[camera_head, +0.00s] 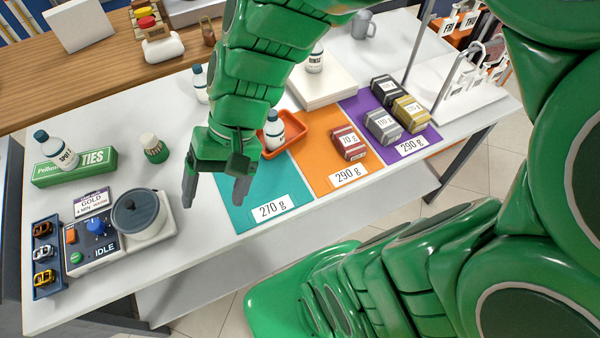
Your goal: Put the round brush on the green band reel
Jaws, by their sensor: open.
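My gripper (214,192) is open and empty, pointing down above the front of the white table, between the grey-lidded pot and the teal mat. I cannot pick out a round brush for certain. A small green cylinder with a white top (154,148) stands on the table left of my gripper; I cannot tell whether it is the green band reel. A small brown item (208,34) stands on the wooden counter at the back, too small to identify. My arm hides part of the table's middle.
A grey-lidded pot (139,211) on a control unit (92,241) stands at left. A green box (75,167) has a bottle on it. Teal (238,206), orange (322,130) and purple (407,146) mats hold an orange tray (269,153) with a bottle, and several wrapped blocks.

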